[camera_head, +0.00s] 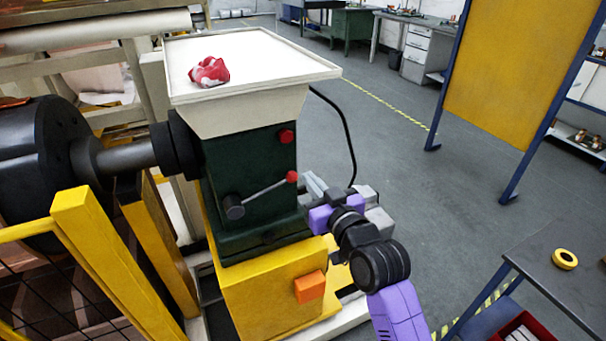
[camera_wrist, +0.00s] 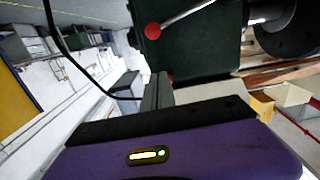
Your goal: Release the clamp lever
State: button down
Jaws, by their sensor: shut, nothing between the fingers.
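The clamp lever (camera_head: 265,189) is a thin grey rod on the front of a dark green machine housing (camera_head: 248,165). It slopes up to the right from a dark round hub (camera_head: 234,207) to a red ball knob (camera_head: 292,177). The rod (camera_wrist: 185,14) and its red knob (camera_wrist: 152,31) also show in the wrist view, with the hub out of frame. My gripper (camera_head: 312,182) is just right of the knob; its fingers (camera_wrist: 157,90) are shut and empty. They look apart from the knob.
Another red knob (camera_head: 286,136) sits higher on the housing. A white tray (camera_head: 270,60) with a crumpled red-and-white cloth (camera_head: 209,72) tops the machine. A yellow base (camera_head: 265,290) with an orange box (camera_head: 310,287) lies below. A black cable (camera_head: 345,125) hangs behind my gripper.

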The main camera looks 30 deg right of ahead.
jog(key=shift+s+r, duration=0.15)
jog(key=shift+s, duration=0.95)
jog(key=shift+r, duration=0.1)
jog(key=s+a+f+g, duration=0.1)
jog(key=s+a+f, duration=0.2)
jog(key=s, duration=1.1)
jog(key=s+a+f, duration=0.3)
jog(key=s, duration=1)
jog(key=s+a+f+g+y, duration=0.1)
jog(key=s+a+f, duration=0.2)
jog(key=s, duration=1.1)
jog(key=shift+s+n+g, duration=0.3)
jog(key=shift+n, duration=0.1)
